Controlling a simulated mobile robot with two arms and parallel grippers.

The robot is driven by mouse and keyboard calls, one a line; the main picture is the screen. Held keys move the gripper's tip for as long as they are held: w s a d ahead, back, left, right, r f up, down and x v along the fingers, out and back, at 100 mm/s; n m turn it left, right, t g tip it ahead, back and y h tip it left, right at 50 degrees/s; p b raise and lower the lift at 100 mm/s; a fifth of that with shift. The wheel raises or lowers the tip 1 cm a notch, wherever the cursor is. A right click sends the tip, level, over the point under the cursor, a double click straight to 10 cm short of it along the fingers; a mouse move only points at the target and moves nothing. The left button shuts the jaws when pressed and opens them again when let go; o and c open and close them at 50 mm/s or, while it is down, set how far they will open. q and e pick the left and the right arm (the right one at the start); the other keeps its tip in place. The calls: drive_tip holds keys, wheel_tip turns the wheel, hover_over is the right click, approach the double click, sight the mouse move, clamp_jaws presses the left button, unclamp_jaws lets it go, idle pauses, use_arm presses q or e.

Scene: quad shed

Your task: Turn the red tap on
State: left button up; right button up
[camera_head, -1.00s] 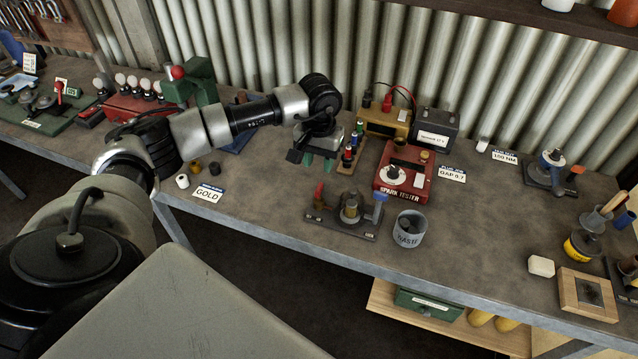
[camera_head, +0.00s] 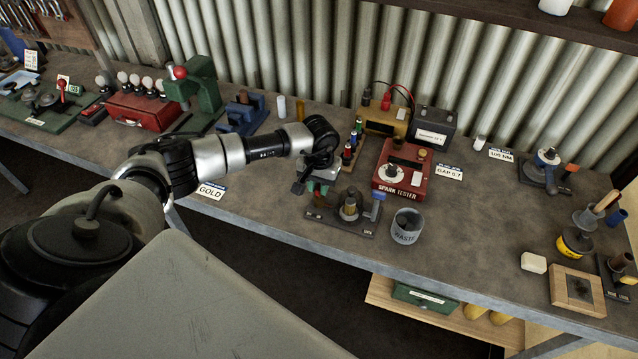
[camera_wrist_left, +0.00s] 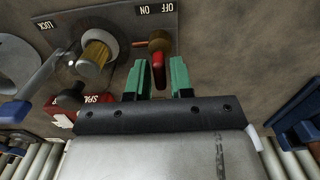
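The red tap (camera_wrist_left: 158,69) has a short red lever on a brass body, on a dark plate (camera_wrist_left: 115,57) with OFF and ON labels beside it. The lever points towards my left gripper (camera_wrist_left: 160,77). Its green fingertips are parted, one on each side of the lever, with the lever between them and a small gap showing. In the head view the left gripper (camera_head: 319,187) is low over the left end of the tap plate (camera_head: 358,222) and hides the red lever. A brass knob (camera_wrist_left: 96,52) and a blue lever (camera_wrist_left: 15,110) share the plate. My right gripper is out of view.
The grey waste tin (camera_head: 407,227) stands right of the plate and the red spark tester (camera_head: 402,172) behind it. Coloured terminals (camera_head: 350,148) stand close behind the gripper. The blue vice (camera_head: 243,114) is to the left. Bare bench lies right of the tin.

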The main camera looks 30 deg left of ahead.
use_arm(q)
clamp_jaws()
